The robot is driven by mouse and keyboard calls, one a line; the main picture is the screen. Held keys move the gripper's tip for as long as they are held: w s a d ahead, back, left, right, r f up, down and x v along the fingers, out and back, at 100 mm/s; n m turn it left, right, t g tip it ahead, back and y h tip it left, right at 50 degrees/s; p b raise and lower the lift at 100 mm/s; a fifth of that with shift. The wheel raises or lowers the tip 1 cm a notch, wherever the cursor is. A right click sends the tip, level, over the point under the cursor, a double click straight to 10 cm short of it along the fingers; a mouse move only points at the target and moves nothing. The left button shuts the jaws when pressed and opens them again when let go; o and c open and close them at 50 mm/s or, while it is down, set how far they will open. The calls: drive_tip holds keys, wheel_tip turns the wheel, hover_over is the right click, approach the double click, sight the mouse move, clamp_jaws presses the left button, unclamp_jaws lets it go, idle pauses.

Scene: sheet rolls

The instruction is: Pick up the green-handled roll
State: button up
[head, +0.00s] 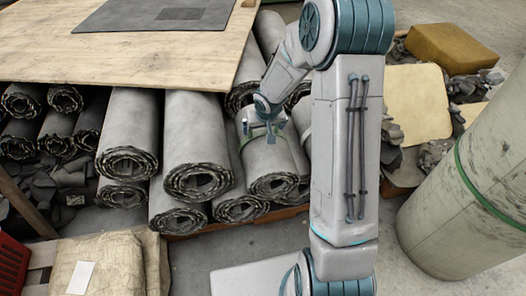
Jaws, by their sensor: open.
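The green-handled roll (267,163) is a grey rolled sheet with a thin green band near its upper part. It lies on top of the stack of rolls, its spiral end facing the front. My gripper (259,134) is open, fingers pointing down at the roll beside the green band. I cannot tell whether the fingers touch the roll. My arm hides part of the rolls to the right.
Several other grey rolls (197,150) lie left of it, beneath a wooden board (160,62). A large pale cylinder (470,195) with a green band stands at the right. A wrapped package (118,262) and a red crate (12,262) are at the front left. Grey floor shows in front.

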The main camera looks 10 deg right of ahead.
drive_tip(key=shift+r, duration=0.1)
drive_tip(key=c, duration=1)
drive_tip(key=shift+w+r, duration=0.15)
drive_tip(key=shift+c, duration=0.3)
